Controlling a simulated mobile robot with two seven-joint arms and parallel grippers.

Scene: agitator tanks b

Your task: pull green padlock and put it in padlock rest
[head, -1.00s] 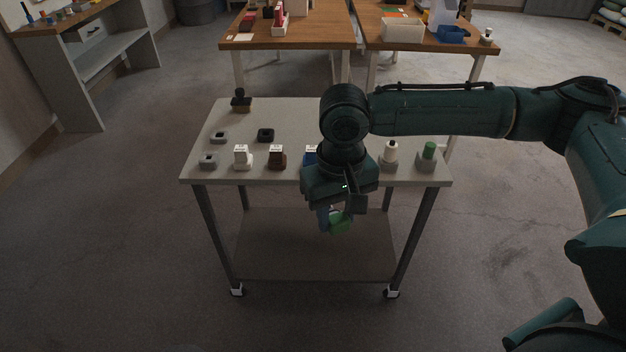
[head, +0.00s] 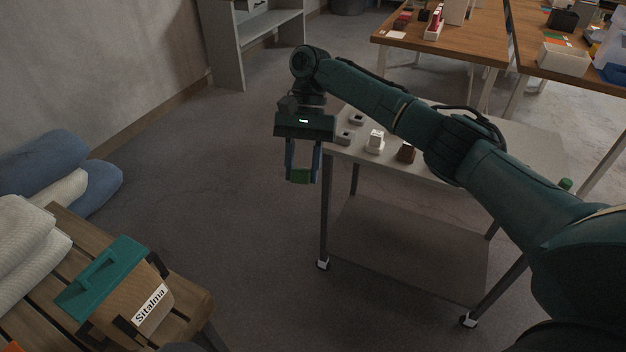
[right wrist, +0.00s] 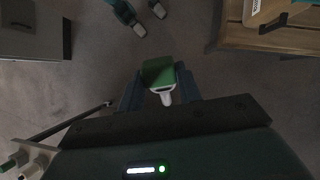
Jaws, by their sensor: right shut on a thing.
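My right gripper (head: 302,175) is shut on the green padlock (head: 300,176). It holds the padlock in the air just off the left end of the grey cart, over the floor. In the right wrist view the green padlock (right wrist: 158,72) sits between the two blue fingers, with its pale shackle toward the palm. Small grey rests (head: 356,119) stand on the cart top near its left end; I cannot tell which one is the padlock rest. My left gripper does not show.
The grey cart (head: 450,185) stands right of the gripper, under my right arm. Blue cushions (head: 45,155) lie by the wall. The floor between bench and cart is clear.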

